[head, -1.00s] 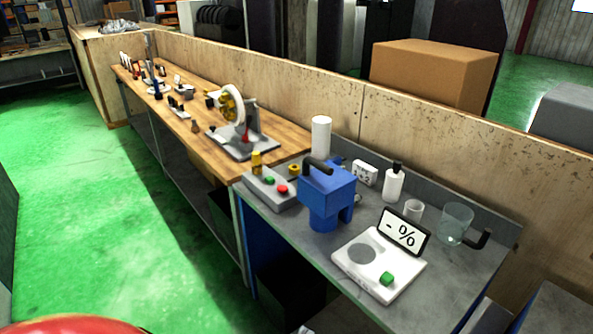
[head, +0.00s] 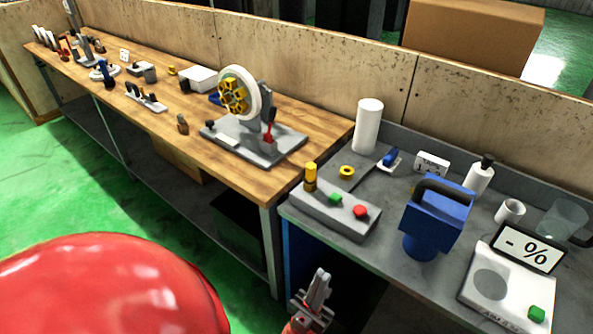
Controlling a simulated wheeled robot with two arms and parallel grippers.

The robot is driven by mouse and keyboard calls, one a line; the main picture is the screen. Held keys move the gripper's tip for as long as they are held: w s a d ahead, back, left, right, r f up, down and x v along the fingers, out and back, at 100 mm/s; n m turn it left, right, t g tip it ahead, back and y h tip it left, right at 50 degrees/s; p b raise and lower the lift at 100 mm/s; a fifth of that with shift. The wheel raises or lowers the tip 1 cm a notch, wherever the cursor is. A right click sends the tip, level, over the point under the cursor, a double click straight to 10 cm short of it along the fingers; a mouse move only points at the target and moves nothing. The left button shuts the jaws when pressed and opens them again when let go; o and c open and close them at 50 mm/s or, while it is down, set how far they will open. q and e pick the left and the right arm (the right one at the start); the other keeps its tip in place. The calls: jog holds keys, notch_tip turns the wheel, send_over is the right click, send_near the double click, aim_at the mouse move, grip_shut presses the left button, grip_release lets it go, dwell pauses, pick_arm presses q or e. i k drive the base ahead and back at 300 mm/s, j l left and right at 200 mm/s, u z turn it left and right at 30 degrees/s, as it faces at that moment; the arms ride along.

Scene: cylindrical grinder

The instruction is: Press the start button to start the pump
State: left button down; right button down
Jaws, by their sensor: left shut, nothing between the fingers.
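A grey control box (head: 326,212) sits on the near left part of the grey bench. It carries a green button (head: 335,198), a red button (head: 360,211) and a yellow post (head: 310,177) at its left end. A blue device with a dark handle (head: 436,215) stands right of the box. My left gripper (head: 320,276) shows at the bottom, in front of the bench edge and apart from the control box. Its fingers are together and empty. My right gripper is not in view.
A white scale (head: 490,285) with a "- %" display (head: 527,249) and a green button is at the right. A white cylinder (head: 368,126), a bottle (head: 479,174) and a glass jug (head: 562,222) stand behind. A wooden bench (head: 185,128) with a grinding wheel (head: 245,95) extends left.

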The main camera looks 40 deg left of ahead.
aim_at(335, 198)
jog(key=j, duration=1.9)
